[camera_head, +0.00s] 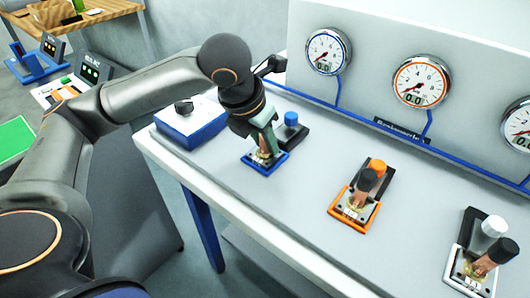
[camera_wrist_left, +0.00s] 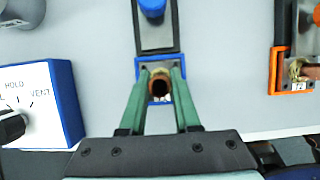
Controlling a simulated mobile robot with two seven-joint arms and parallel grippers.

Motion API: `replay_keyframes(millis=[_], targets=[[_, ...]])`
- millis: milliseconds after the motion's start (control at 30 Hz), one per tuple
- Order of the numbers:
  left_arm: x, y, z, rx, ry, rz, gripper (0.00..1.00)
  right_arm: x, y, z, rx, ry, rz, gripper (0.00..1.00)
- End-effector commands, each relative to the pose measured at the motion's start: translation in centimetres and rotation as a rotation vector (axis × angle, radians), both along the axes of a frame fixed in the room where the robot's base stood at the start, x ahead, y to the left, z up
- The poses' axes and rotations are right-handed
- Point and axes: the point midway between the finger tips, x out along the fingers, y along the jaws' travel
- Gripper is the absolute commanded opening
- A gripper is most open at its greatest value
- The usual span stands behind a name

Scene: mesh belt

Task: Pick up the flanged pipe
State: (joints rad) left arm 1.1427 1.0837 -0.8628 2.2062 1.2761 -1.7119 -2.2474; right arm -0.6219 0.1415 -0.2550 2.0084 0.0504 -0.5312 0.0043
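In the head view the gripper hides most of the pipe. My right gripper is not in view.
A blue knob (camera_head: 291,118) is just behind the blue holder. A blue-and-white dial box (camera_head: 190,118) stands to its left. A panel with round gauges (camera_head: 328,51) rises behind. Bare bench (camera_head: 300,170) lies between the blue and orange holders.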

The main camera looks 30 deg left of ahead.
Motion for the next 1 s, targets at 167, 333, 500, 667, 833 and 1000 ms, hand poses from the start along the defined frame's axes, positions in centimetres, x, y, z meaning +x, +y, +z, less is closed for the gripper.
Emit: replay_keyframes(millis=[167, 333, 500, 667, 833, 1000], targets=[[-0.01, 0.00, 0.02, 0.000, 0.000, 0.000, 0.09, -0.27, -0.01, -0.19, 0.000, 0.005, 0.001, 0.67], [-0.01, 0.00, 0.02, 0.000, 0.000, 0.000, 0.00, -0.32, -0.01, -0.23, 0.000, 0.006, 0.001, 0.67], [-0.01, 0.01, 0.02, 0.000, 0.000, 0.000, 0.00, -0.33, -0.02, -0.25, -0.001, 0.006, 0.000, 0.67], [-0.01, 0.01, 0.03, 0.000, 0.000, 0.000, 0.00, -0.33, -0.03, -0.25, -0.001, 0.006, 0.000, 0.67], [0.00, 0.01, 0.03, 0.000, 0.000, 0.000, 0.00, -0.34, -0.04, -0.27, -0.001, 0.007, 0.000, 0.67], [0.00, 0.01, 0.03, 0.000, -0.001, 0.000, 0.00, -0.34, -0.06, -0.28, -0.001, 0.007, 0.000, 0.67]])
